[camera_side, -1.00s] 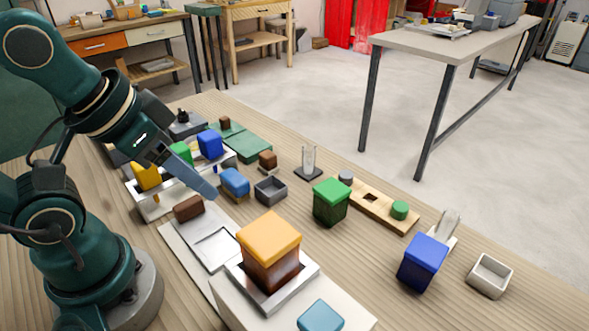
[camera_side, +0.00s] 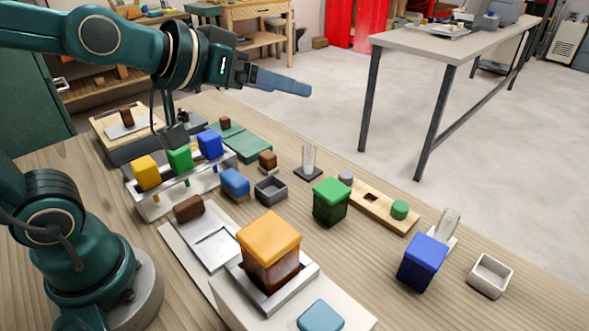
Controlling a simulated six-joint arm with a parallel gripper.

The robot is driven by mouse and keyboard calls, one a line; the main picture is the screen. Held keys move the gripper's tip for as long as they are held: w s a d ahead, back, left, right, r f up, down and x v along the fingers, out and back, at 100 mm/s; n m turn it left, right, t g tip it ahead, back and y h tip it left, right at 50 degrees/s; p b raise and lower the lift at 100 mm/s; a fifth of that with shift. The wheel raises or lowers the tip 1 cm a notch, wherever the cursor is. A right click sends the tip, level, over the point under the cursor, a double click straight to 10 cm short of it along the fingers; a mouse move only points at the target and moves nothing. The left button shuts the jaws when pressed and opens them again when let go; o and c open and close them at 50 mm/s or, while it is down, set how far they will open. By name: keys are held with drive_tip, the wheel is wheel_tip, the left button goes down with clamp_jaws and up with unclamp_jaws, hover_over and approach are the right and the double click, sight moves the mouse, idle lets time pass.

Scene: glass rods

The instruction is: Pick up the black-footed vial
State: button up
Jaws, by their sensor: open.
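The black-footed vial (camera_side: 309,158) is a small clear glass tube standing upright on a dark square foot, near the middle of the wooden table. A second clear vial (camera_side: 448,221) with a pale foot is farther right, behind the blue-lidded box, and seems to lean. My gripper (camera_side: 298,88) is open and empty. It is seen from the side, pointing right, and appears well above the table and the black-footed vial, not touching anything.
A grey open box (camera_side: 271,190) and a green-lidded box (camera_side: 331,201) stand close to the vial. A wooden strip (camera_side: 385,209) with a green knob lies to its right. A rack (camera_side: 165,206) with yellow, green and blue caps stands at left. An orange-lidded box (camera_side: 270,252) is in front.

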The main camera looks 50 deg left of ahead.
drive_tip(key=w+a+n+t+y, duration=0.2)
drive_tip(key=w, duration=0.6)
drive_tip(key=n+y, duration=0.1)
drive_tip(key=y, duration=0.3)
hover_over(306, 160)
drive_tip(key=s, duration=0.1)
wheel_tip(306, 160, down, 13)
drive_tip(key=f, duration=0.2)
drive_tip(key=s+f+g, duration=0.1)
drive_tip(key=f, duration=0.2)
drive_tip(key=d+f+g, duration=0.1)
drive_tip(key=f, duration=0.2)
drive_tip(key=shift+s, duration=0.4)
drive_tip(key=shift+w+f, duration=0.1)
drive_tip(key=shift+w, duration=0.05)
drive_tip(key=shift+m+h, duration=0.3)
drive_tip(key=shift+x, duration=2.3)
clamp_jaws()
